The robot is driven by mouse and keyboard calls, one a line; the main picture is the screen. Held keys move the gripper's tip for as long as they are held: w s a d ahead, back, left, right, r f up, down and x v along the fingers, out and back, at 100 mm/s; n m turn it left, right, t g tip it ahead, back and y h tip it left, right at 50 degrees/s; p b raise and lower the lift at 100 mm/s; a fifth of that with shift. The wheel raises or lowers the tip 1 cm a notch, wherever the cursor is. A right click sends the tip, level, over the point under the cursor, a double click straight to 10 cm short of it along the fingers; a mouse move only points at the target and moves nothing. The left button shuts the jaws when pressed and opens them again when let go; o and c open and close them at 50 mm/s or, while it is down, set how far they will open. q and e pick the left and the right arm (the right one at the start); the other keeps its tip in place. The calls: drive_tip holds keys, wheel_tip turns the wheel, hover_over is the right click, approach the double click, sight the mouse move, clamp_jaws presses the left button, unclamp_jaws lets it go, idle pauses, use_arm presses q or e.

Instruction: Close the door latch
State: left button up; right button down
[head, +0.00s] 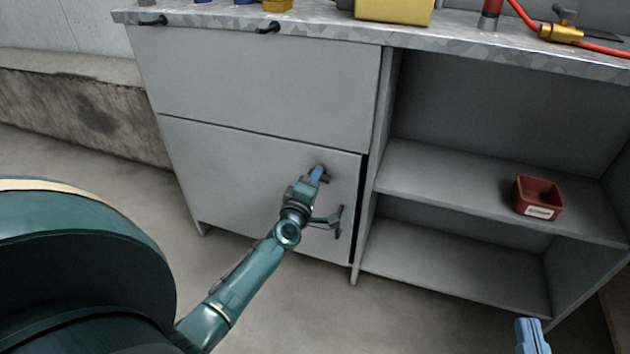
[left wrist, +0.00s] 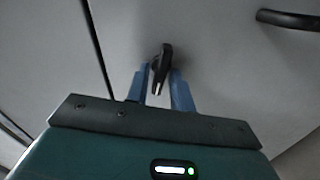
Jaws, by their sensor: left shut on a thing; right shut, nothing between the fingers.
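The grey lower-left cabinet door (head: 215,165) sits in its frame, with a narrow dark gap along its right edge. Its small dark latch (head: 323,168) is near the top right of the door, partly hidden by my gripper. In the left wrist view the black latch (left wrist: 165,53) stands between the blue fingers. My left gripper (head: 318,173) is shut on the latch. The dark door handle (head: 338,222) is just below it, and it also shows in the left wrist view (left wrist: 290,20). My right gripper (head: 530,325) is shut and empty at the bottom right.
Open shelves right of the door hold a red bin (head: 538,197). The worktop (head: 330,27) above carries a yellow box (head: 393,10) and a red hose with a brass valve (head: 560,33). A low concrete ledge (head: 80,115) runs at left. The floor before the cabinet is clear.

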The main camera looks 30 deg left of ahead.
use_arm(q)
drive_tip(key=shift+n, duration=1.2)
drive_tip(key=o, duration=0.7)
drive_tip(key=p+v, duration=0.2)
drive_tip(key=v, duration=1.1)
